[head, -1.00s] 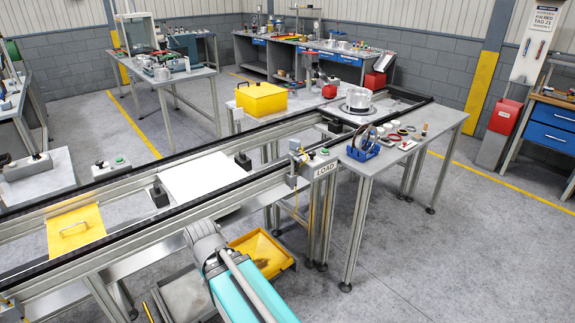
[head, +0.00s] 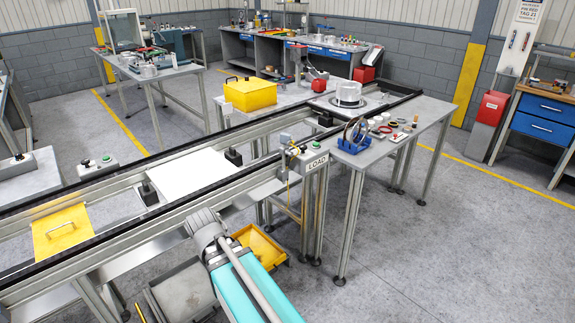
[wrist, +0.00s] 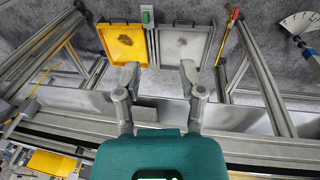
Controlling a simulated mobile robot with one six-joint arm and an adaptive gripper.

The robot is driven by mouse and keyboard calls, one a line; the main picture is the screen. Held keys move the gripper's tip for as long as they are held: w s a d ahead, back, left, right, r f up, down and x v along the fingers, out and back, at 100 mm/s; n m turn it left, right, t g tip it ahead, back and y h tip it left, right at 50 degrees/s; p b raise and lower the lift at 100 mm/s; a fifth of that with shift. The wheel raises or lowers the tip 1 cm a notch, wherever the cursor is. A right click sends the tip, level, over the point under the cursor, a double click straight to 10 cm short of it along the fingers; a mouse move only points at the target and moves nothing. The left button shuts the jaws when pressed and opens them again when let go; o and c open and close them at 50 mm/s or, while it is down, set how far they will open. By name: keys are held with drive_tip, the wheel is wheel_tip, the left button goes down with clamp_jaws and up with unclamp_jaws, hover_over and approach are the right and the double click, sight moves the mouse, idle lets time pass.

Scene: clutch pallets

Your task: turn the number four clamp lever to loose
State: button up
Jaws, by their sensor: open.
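I cannot pick out a lever marked four in either view. Small dark blocks (head: 148,193) stand beside the white plate (head: 192,175) on the rail line in the head view; I cannot tell whether they are clamps. In the wrist view my gripper (wrist: 159,72) is open and empty, its two fingers apart above the rail edge and trays. A white fan-shaped scale (wrist: 300,24) with a dark pointer and blue part sits at the top right of the wrist view, away from the fingers. In the head view my gripper is not clearly seen.
A yellow tray (wrist: 126,27) and a grey tray (wrist: 201,28) lie below the rails. A red-handled tool (wrist: 233,14) is close to them. The LOAD post (head: 316,163) and side table (head: 372,154) stand right of my arm. The floor at right is clear.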

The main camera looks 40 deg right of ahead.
drive_tip(key=w+d+f+n+t+h+b, duration=0.2)
drive_tip(key=w+d+n+h+b, duration=0.3)
drive_tip(key=d, duration=0.6)
drive_tip(key=n+t+h+b, duration=0.8)
drive_tip(key=n+b, duration=0.1)
drive_tip(key=n, duration=0.8)
approach(289, 162)
drive_tip(key=shift+r+v, duration=0.15)
drive_tip(key=shift+v, duration=0.6)
drive_tip(key=shift+r+v, duration=0.15)
drive_tip(key=shift+v, duration=0.65)
drive_tip(key=shift+w, duration=0.1)
drive_tip(key=x, duration=1.3)
drive_tip(key=shift+w+d+f, duration=0.2)
drive_tip(key=shift+d+f, duration=0.05)
drive_tip(key=shift+d, duration=0.05)
